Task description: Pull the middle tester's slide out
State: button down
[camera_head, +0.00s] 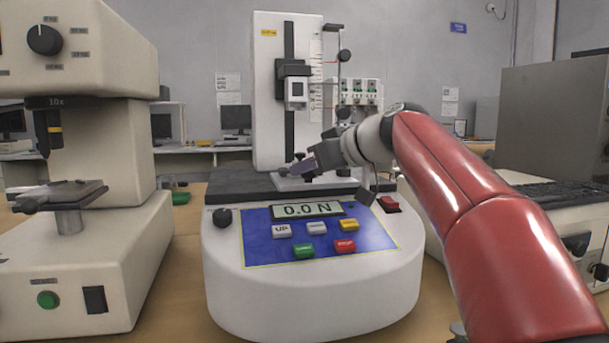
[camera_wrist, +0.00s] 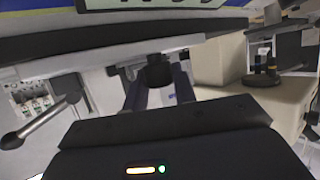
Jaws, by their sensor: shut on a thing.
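The middle tester (camera_head: 312,285) has a white rounded base, a blue panel reading 0.0 N and a tall white column (camera_head: 268,95). Its slide (camera_head: 318,183) is a pale flat plate low in front of the column, on the dark top plate. My gripper (camera_head: 300,168) comes in from the right at the slide, partly hiding it. In the wrist view, my gripper (camera_wrist: 157,90) is shut on a dark round knob (camera_wrist: 157,70) beside the pale slide strip (camera_wrist: 105,57). The exact contact of the fingertips is hard to see.
A microscope-like tester (camera_head: 90,235) stands close on the left. A grey boxy machine (camera_head: 556,112) stands on the right. A dark knob (camera_head: 222,217) and a red switch (camera_head: 389,203) sit on the middle base. The bench (camera_head: 180,300) shows bare between the left and middle testers.

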jog(key=s, duration=0.1)
jog(key=s+d+b, duration=0.1)
jog(key=s, duration=0.1)
jog(key=shift+s+f, duration=0.1)
jog(key=shift+f, duration=0.05)
jog(key=shift+s, duration=0.35)
jog(key=shift+r, duration=0.2)
jog(key=c, duration=1.1)
grip_release()
jog(key=shift+d, duration=0.1)
jog(key=v, duration=0.7)
jog(key=shift+s+d, duration=0.25)
